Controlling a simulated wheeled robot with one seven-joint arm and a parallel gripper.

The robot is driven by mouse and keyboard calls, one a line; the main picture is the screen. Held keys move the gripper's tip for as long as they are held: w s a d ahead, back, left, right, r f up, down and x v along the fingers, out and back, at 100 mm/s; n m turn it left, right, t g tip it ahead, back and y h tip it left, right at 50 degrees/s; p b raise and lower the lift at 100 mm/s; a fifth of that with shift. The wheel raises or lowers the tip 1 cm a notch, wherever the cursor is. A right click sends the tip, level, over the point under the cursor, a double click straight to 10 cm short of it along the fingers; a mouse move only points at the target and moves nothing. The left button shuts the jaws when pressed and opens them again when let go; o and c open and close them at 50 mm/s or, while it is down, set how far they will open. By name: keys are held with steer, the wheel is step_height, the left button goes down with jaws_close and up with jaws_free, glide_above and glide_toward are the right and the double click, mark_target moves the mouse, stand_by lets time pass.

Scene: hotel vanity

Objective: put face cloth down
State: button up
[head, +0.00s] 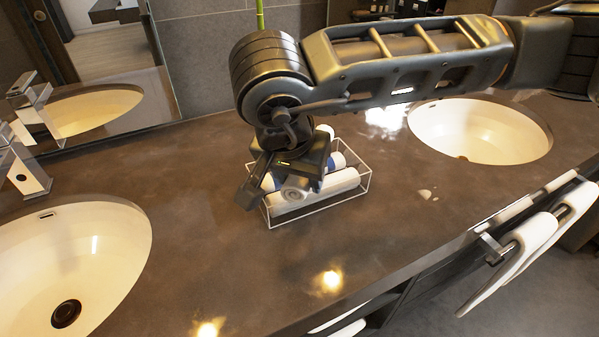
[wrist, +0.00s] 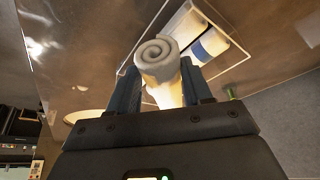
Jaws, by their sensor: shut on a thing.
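My gripper (wrist: 163,88) is shut on a rolled white face cloth (wrist: 158,55), which sits between the two fingers with its spiral end showing in the wrist view. In the head view the cloth's rolled end (head: 295,192) shows below my gripper, over the near left part of a clear wire-edged tray (head: 318,210). The tray also shows in the wrist view (wrist: 128,50), behind the cloth. I cannot tell whether the held cloth touches the tray.
Other white rolls (head: 345,180), one with a blue band, lie in the tray. Sinks stand at the left (head: 75,265) and right (head: 480,130). The dark counter (head: 210,240) is clear in front of the tray. White towels (head: 535,240) hang at the front right edge.

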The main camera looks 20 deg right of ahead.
steer(key=shift+f+b, duration=0.4)
steer(key=shift+b, duration=0.2)
steer(key=o, duration=1.4)
steer(key=shift+r, duration=0.15)
steer(key=shift+r+p, duration=0.55)
steer(key=shift+p, duration=0.4)
steer(key=b+v, duration=0.2)
steer(key=v, duration=0.9)
steer(key=shift+s+a+r, duration=0.15)
steer(key=shift+a, duration=0.1)
